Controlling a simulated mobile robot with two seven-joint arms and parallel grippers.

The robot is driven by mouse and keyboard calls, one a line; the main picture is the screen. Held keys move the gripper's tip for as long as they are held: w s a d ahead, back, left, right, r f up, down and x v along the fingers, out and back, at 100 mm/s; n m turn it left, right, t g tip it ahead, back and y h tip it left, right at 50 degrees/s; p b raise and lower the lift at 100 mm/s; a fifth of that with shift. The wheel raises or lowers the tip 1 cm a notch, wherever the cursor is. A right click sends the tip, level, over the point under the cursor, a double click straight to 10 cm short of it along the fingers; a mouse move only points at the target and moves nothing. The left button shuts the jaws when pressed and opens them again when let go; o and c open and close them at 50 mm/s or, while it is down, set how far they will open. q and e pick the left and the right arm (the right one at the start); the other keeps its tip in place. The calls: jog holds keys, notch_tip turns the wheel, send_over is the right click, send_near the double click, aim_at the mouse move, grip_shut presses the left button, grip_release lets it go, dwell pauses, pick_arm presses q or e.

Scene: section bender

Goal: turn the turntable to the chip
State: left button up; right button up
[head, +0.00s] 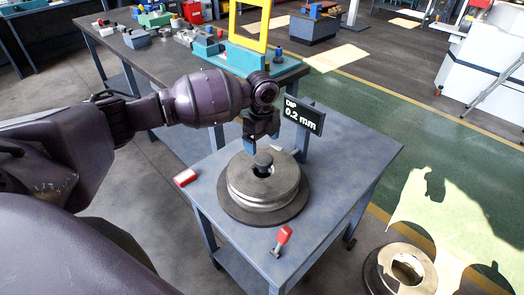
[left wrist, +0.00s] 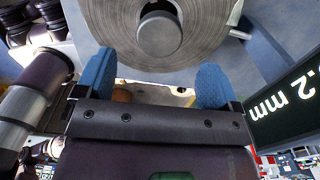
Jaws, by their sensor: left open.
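The turntable (head: 264,194) is a round stack of grey metal discs on a wider dark base, on a blue-grey table. A dark knob (head: 263,158) stands up at its centre, and the knob also shows in the left wrist view (left wrist: 160,34). My left gripper (head: 262,142) is above the far part of the turntable, behind the knob. In the left wrist view the left gripper (left wrist: 155,84) is open, its blue fingertips apart with nothing held between them. The disc's ringed top (left wrist: 110,30) lies beyond the fingertips. I cannot make out a chip for sure. My right gripper is not in view.
A black sign (head: 304,115) reading "DIP 0.2 mm" stands close to the right of my left gripper. A metal ring (head: 400,270) is at the lower right.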

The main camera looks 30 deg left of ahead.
pick_arm(q)
notch_tip(320, 180, up, 4)
jog(key=shift+r, duration=0.15)
dwell(0.5)
jog(key=n+h, duration=0.1)
jog(key=n, duration=0.1)
send_over(270, 198)
notch_tip(270, 198, down, 10)
jog(key=shift+r, duration=0.15)
jog(key=s+d+f+n+t+h, duration=0.1)
jog(key=s+f+n+t, duration=0.1)
jog(key=s+n, duration=0.45)
jog(key=s+d+f+n+t, duration=0.15)
jog(key=s+n, duration=0.25)
jog(key=s, duration=0.5)
jog(key=s+a+r+n+y, duration=0.2)
jog(key=s+a+n+y, duration=0.1)
jog(key=s+a+n, duration=0.6)
jog(key=w+d+f+m+t, duration=0.2)
jog(key=w+f+t, duration=0.4)
jog(key=f+t, duration=0.2)
jog(key=shift+w+d+f+h, duration=0.15)
jog(key=shift+w+f+h, duration=0.25)
jog(key=shift+f, duration=0.95)
